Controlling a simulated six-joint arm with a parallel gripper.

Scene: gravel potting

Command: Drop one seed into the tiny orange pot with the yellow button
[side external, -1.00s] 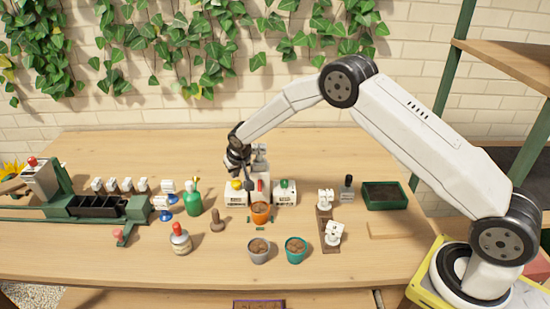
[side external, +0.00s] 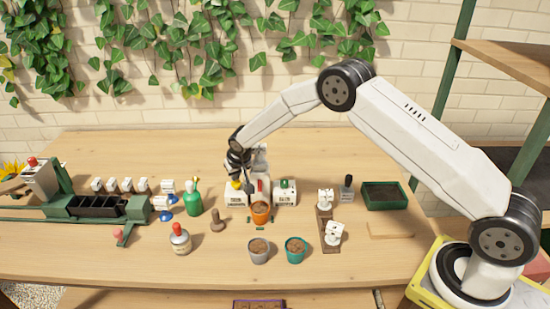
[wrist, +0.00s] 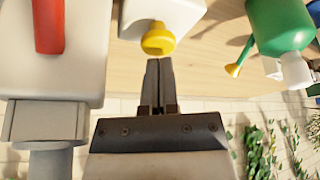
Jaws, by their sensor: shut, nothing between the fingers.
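The tiny orange pot (side external: 260,213) stands upright on the table in front of the dispensers. The yellow button (side external: 237,184) is on the white dispenser box at left of the row, partly covered by my gripper in the side view. In the wrist view the yellow button (wrist: 159,39) lies just beyond my fingertips. My gripper (wrist: 159,62) is shut and empty, its tips close to the button; I cannot tell whether they touch it. In the side view my gripper (side external: 244,180) hangs over the dispensers.
A red lever (wrist: 47,25) and a green button (side external: 284,183) are beside the yellow one. A green watering can (side external: 194,203) stands to the left. A grey pot (side external: 259,250) and a teal pot (side external: 296,250) stand in front.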

